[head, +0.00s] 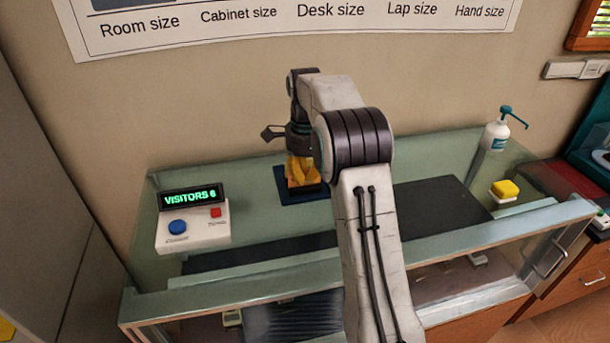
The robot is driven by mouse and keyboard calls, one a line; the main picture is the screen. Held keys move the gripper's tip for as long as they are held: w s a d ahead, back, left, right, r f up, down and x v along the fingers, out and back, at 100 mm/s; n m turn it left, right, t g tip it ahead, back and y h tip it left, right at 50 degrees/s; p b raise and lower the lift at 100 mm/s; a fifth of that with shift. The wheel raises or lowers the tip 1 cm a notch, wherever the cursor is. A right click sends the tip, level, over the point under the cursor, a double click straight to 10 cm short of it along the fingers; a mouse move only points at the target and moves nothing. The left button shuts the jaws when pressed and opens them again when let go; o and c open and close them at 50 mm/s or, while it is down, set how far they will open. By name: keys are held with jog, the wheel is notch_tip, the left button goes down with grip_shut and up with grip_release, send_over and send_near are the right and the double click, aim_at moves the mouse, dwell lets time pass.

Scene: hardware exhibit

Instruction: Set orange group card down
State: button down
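An orange piece (308,183), which looks like the orange group card, shows low down over a dark blue pad (291,197) on the green counter. My gripper (301,179) points down right at it, with yellow-orange parts at its end that blend with the card's colour. The arm and gripper hide much of the card. I cannot tell whether the card touches the pad, or whether the fingers are closed on it.
A white counter box (193,235) reading "VISITORS 6" stands left. A pump bottle (497,133) and a yellow block (505,189) are on the right. A dark mat (440,210) lies behind the glass-fronted case's front rail (250,291). The wall is close behind.

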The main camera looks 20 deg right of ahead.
jog(key=shift+f, duration=0.1)
jog(key=c, duration=1.7)
grip_release()
